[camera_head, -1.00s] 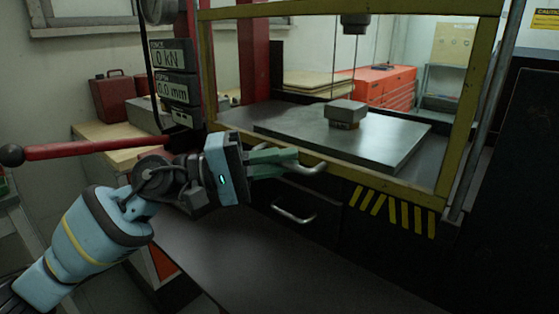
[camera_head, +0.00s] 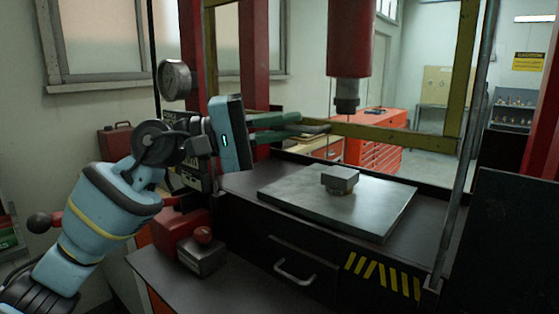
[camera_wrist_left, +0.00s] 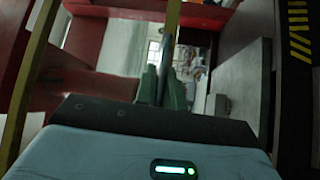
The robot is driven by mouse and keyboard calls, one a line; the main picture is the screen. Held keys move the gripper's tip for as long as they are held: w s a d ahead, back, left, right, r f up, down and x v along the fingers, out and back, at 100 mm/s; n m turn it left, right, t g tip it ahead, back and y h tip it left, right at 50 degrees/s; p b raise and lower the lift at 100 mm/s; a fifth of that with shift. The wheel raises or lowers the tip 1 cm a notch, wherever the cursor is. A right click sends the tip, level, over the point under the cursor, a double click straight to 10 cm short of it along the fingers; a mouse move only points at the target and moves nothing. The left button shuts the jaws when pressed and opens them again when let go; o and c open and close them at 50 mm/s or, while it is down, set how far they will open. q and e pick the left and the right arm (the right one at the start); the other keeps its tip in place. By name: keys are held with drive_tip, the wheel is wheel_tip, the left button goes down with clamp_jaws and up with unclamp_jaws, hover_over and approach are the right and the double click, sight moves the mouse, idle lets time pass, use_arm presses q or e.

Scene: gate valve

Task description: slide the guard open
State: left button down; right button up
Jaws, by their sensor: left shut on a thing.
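The guard (camera_head: 395,132) is a yellow-framed panel at the front of the press. Its bottom bar now stands well above the metal plate, leaving an opening below it. My left gripper (camera_head: 303,123) has its green fingers shut on the guard's handle (camera_head: 318,129) at the bottom bar; the fingers hide part of the handle. The left wrist view shows the green fingers (camera_wrist_left: 162,92) closed together at the guard, with its yellow bar (camera_wrist_left: 172,35) beyond them. My right gripper is in neither view now.
A grey metal plate (camera_head: 300,203) carries a small block (camera_head: 340,178) under the red press ram (camera_head: 350,40). A drawer handle (camera_head: 293,272) is on the dark front below. A red box with a knob (camera_head: 203,236) stands on the lower bench. A gauge (camera_head: 174,79) hangs behind my arm.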

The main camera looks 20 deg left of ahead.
sight(320, 87)
use_arm(q)
wheel_tip(320, 87, up, 5)
drive_tip(key=shift+f+p, duration=0.1)
drive_tip(key=shift+p, duration=0.4)
drive_tip(key=shift+r, duration=0.35)
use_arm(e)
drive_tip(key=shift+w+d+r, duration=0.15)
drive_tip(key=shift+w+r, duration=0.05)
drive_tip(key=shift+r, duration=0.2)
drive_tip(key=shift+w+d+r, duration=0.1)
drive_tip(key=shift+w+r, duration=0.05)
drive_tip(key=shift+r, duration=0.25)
use_arm(q)
drive_tip(key=shift+f, duration=0.1)
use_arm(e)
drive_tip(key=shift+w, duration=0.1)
use_arm(q)
drive_tip(key=c, duration=1.5)
unclamp_jaws()
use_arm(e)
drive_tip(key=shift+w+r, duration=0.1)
use_arm(q)
drive_tip(key=shift+a, duration=0.1)
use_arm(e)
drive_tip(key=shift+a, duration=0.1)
